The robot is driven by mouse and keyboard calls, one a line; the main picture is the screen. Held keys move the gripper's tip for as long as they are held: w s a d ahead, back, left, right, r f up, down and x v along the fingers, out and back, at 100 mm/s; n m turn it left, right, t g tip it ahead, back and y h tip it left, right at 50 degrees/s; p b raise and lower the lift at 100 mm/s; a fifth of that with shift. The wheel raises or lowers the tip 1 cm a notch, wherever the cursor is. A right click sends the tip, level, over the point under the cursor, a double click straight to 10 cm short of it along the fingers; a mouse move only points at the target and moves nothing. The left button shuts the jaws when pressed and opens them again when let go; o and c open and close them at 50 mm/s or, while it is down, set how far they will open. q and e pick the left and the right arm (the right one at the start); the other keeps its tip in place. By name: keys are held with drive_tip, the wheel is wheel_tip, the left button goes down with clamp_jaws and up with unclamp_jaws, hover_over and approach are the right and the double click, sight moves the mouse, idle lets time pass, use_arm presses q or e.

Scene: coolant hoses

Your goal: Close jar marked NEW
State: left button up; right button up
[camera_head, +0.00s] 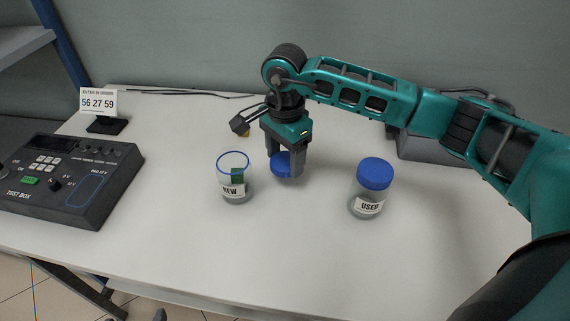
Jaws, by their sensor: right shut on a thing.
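The jar marked NEW (236,188) stands open and upright in the middle of the table, with a blue rim and something green inside. My right gripper (284,172) points down just right of this jar and is shut on a blue lid (281,162). I cannot tell whether the lid touches the table. The jar marked USED (369,193) stands further right with its blue lid on. My left gripper is not in view.
A dark test box (68,180) sits at the left of the white table (290,255). A small sign with numbers (98,102) stands behind it. A dark connector with a cable (240,124) is behind the NEW jar. The front of the table is clear.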

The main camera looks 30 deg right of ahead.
sight(284, 161)
use_arm(q)
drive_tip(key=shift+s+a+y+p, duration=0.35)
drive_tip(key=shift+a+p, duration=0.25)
drive_tip(key=shift+p, duration=0.15)
use_arm(e)
wheel_tip(284, 161, up, 16)
